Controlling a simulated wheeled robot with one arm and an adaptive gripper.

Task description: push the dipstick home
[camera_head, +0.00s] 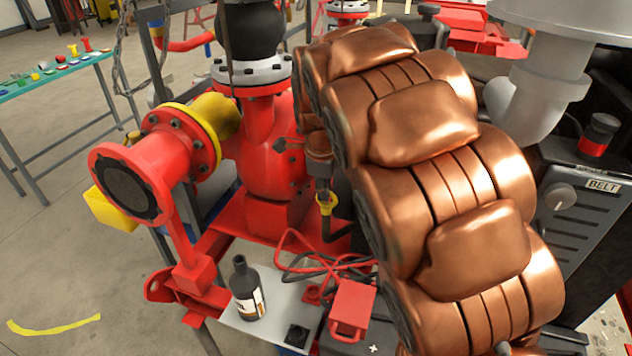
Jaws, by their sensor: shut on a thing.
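The dipstick (326,203) shows as a small yellow handle near the middle of the head camera view, beside the red pump body. A dark tube (335,230) runs below it. My copper arm arches over from the right, and a small dark gripper (323,186) hangs below a copper-brown end piece, right above the yellow handle. My gripper is shut on the dipstick; the fingers are small here and their contact is hard to make out. How far the dipstick sits in its tube cannot be told.
A red pump (267,150) with a flanged inlet (130,185) stands to the left. A "BELT" control box (585,205) stands at right.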

